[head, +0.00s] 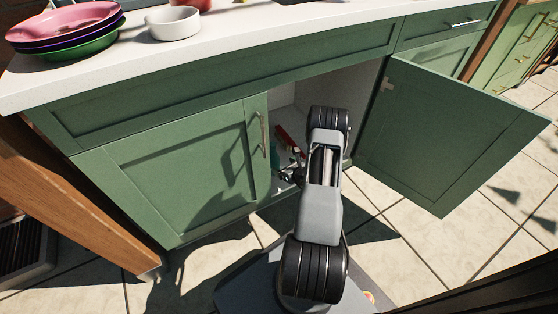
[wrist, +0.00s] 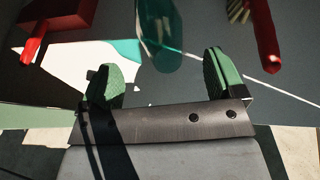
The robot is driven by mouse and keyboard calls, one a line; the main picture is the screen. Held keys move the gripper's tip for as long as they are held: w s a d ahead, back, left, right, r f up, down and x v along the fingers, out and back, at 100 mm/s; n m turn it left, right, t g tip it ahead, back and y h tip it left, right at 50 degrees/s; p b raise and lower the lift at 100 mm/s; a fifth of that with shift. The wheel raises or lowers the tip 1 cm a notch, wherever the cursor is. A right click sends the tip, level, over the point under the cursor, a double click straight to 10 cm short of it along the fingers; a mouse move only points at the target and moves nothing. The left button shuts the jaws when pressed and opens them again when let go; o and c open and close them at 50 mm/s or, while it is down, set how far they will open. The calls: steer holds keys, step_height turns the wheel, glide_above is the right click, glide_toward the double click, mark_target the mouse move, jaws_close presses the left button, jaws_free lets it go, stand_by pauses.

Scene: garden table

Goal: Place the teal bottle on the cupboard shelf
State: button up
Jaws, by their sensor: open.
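The teal bottle (head: 274,154) is inside the open green cupboard, partly hidden by the left door. In the wrist view the teal bottle (wrist: 160,38) looks dark and see-through, at top centre beyond my fingers. My gripper (wrist: 163,78) is open and empty, with its green-padded fingers apart and the bottle's lower end lying past the gap between them. In the head view my gripper (head: 289,177) is at the cupboard opening, close to the bottle and partly hidden by my arm. The cupboard shelf (wrist: 200,45) shows as a dark surface with a sunlit patch.
Red things (head: 291,142) are inside the cupboard; the wrist view shows one red object at left (wrist: 65,20) and another at right (wrist: 265,35). The right door (head: 455,135) stands wide open; the left door (head: 175,170) is shut. Plates (head: 65,25) and a white bowl (head: 173,24) sit on the counter.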

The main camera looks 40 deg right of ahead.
steer(key=v, duration=0.3)
steer(key=shift+s+p, duration=0.1)
steer(key=shift+p, duration=0.25)
stand_by(0.3)
